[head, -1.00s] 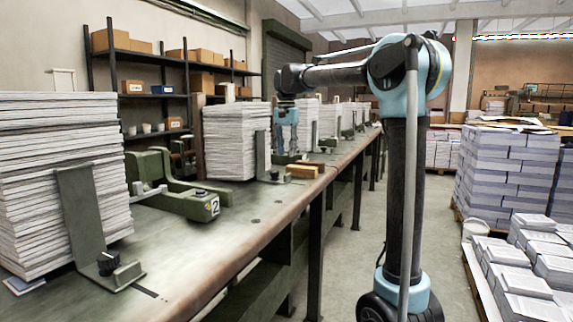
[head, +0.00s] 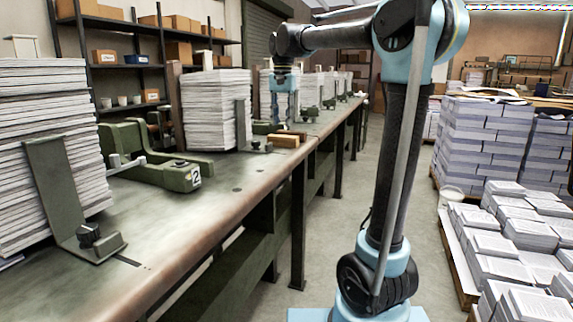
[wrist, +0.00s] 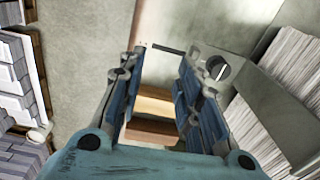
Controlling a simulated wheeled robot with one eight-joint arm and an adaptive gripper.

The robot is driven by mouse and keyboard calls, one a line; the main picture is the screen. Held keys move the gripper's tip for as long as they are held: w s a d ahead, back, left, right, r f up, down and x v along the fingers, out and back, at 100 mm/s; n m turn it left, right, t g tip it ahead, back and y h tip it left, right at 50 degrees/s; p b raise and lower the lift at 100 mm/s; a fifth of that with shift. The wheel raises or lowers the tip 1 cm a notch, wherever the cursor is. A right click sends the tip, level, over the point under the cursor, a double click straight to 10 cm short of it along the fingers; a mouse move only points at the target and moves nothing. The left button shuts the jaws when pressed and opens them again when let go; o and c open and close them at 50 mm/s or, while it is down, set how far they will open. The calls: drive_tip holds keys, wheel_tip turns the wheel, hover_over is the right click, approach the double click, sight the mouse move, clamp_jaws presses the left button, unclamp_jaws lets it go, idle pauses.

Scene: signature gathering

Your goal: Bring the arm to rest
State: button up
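My arm reaches left over the long workbench (head: 150,240) in the head view. My gripper (head: 283,119) points down there, low near the bench edge beside a paper stack. In the wrist view my gripper (wrist: 158,68) shows its two blue fingers spread apart. Wooden blocks (wrist: 153,106) are visible between the fingers, beyond them. I see nothing clasped. The blocks also show in the head view (head: 285,141), lying on the bench by the gripper.
A paper stack (head: 217,108) stands left of my gripper, with a green clamp (head: 165,165) nearer. A tall stack (head: 45,150) is at the front left. Paper bundles on a pallet (head: 530,235) fill the right. The floor (head: 330,215) between is clear.

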drive_tip(key=s+d+f+n, duration=0.2)
drive_tip(key=s+d+f, duration=1.1)
drive_tip(key=s+d, duration=0.2)
drive_tip(key=s+d+f+t, duration=0.1)
drive_tip(key=s+d+f, duration=0.2)
drive_tip(key=s+f, duration=0.5)
drive_tip(key=s+d+f+n, duration=0.1)
drive_tip(key=s+d+f, duration=0.3)
drive_tip(key=s+f, duration=0.3)
wheel_tip(320, 180, down, 5)
drive_tip(key=shift+s+r+n+t, duration=0.1)
drive_tip(key=shift+s+n+t, duration=0.2)
drive_tip(key=shift+s+t, duration=0.1)
drive_tip(key=shift+w+f, duration=0.25)
drive_tip(key=shift+w, duration=0.25)
drive_tip(key=shift+o, duration=0.5)
